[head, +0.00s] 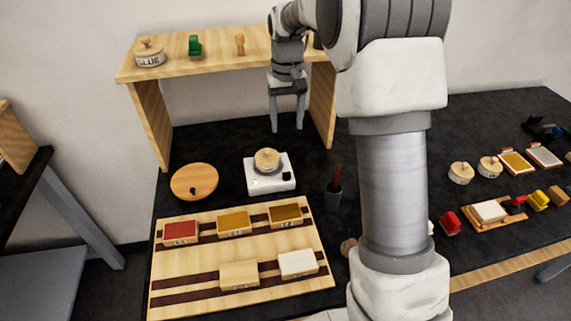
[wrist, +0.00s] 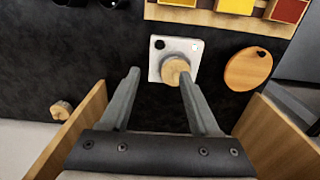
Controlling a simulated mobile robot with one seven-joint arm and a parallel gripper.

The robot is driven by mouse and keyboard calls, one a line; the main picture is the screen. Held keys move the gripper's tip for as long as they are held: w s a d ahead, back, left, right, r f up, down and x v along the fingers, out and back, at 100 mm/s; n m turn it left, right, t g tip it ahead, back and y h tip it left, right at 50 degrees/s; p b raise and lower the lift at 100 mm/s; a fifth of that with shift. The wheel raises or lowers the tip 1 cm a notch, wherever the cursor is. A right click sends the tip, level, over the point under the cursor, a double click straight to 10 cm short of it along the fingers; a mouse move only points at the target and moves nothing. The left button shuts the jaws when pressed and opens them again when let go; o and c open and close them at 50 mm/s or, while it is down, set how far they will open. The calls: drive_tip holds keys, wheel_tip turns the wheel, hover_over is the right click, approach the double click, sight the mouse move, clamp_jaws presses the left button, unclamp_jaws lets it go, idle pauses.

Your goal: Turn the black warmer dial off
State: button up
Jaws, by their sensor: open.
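The white warmer (head: 270,182) stands on the dark table near the middle, with a round wooden-lidded pot (head: 267,158) on its top. Its small black dial (wrist: 159,44) sits at a corner of the warmer in the wrist view; in the head view the dial is too small to read its setting. My gripper (head: 287,127) is open and empty, pointing down behind the warmer and apart from it. In the wrist view, its two fingers (wrist: 158,74) are spread, with the right fingertip overlapping the pot in the picture.
A wooden shelf (head: 220,64) rises behind the warmer, its side panels flanking my gripper. A round wooden board (head: 194,182) lies left of the warmer, and a dark cup (head: 333,196) stands right. A striped board (head: 185,262) with several coloured blocks lies in front.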

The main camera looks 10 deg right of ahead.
sight(287, 174)
wheel_tip(287, 174, down, 17)
drive_tip(key=shift+f, duration=0.1)
idle(0.4)
clamp_jaws()
